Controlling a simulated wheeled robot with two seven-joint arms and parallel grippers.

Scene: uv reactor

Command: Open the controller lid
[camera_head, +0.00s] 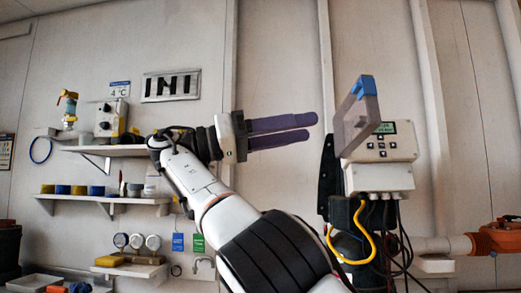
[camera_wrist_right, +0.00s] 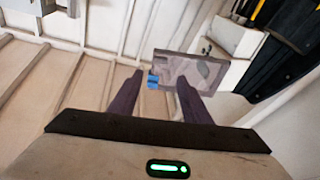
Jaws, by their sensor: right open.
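The controller (camera_head: 385,155) is a pale box with a small green screen and dark buttons, mounted on the wall side at the right of the head view. Its greyish see-through lid (camera_head: 355,122) stands swung up off the front, tilted, with a blue latch (camera_head: 363,86) at its upper edge. The lid (camera_wrist_right: 205,72) and blue latch (camera_wrist_right: 153,80) also show in the right wrist view, beyond the fingers. My right gripper (camera_head: 312,127) has its two purple fingers apart and empty, pointing at the lid from the left with a gap between. My left gripper is out of view.
A yellow cable (camera_head: 371,236) and dark cables hang below the controller. Shelves (camera_head: 110,199) with jars and instruments line the wall at left. An orange fitting (camera_head: 495,238) on a pipe sits at the far right.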

